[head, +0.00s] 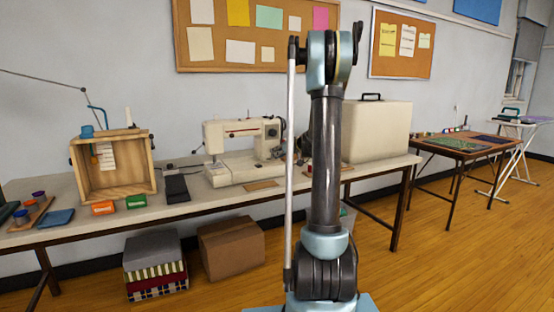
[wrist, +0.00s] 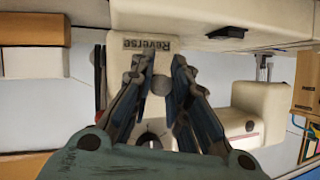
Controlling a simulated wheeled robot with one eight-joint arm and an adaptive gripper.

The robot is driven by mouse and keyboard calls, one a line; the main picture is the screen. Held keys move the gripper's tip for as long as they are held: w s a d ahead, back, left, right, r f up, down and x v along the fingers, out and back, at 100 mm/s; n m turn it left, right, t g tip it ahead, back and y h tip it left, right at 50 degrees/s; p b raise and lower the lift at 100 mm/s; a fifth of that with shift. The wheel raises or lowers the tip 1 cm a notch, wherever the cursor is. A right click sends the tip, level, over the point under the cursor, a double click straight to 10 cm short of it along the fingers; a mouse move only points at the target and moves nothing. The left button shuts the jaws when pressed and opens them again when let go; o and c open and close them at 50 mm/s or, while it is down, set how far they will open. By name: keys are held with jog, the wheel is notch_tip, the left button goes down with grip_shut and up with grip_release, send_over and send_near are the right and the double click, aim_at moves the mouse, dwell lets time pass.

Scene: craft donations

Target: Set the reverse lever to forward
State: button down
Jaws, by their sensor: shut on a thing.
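The cream sewing machine (head: 232,172) stands on the long table in the head view, left of my arm. The wrist view shows the machine's body (wrist: 205,38) upside down, with a "Reverse" label (wrist: 148,44). The round grey knob of the reverse lever (wrist: 161,86) shows between the fingers of my gripper (wrist: 163,62), just by the label. My gripper is shut on the lever, its two fingers one on each side. The fingers hide part of the lever, and its exact setting cannot be told. In the head view my arm hides the gripper.
Left of the machine are a dark foot pedal (head: 176,188) and an open wooden box (head: 113,188). A large beige case (head: 378,130) stands close on its right. Cardboard and fabric-covered boxes (head: 232,250) lie under the table. The wooden floor (head: 440,270) is open at the right.

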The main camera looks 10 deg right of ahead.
jog(key=shift+w+a+r+m+g+h, duration=0.15)
jog(key=shift+r+g+h, duration=0.35)
jog(key=shift+g, duration=0.5)
jog(key=shift+w+d+r+m+g+h, duration=0.15)
jog(key=shift+r+m+g+h, duration=0.15)
jog(key=shift+r+g, duration=0.55)
jog(key=shift+a+f+g, duration=0.1)
jog(key=shift+g, duration=0.15)
jog(key=c, duration=1.5)
grip_release()
jog(key=v, duration=1.1)
jog(key=shift+s+r, duration=0.1)
jog(key=shift+r, duration=0.25)
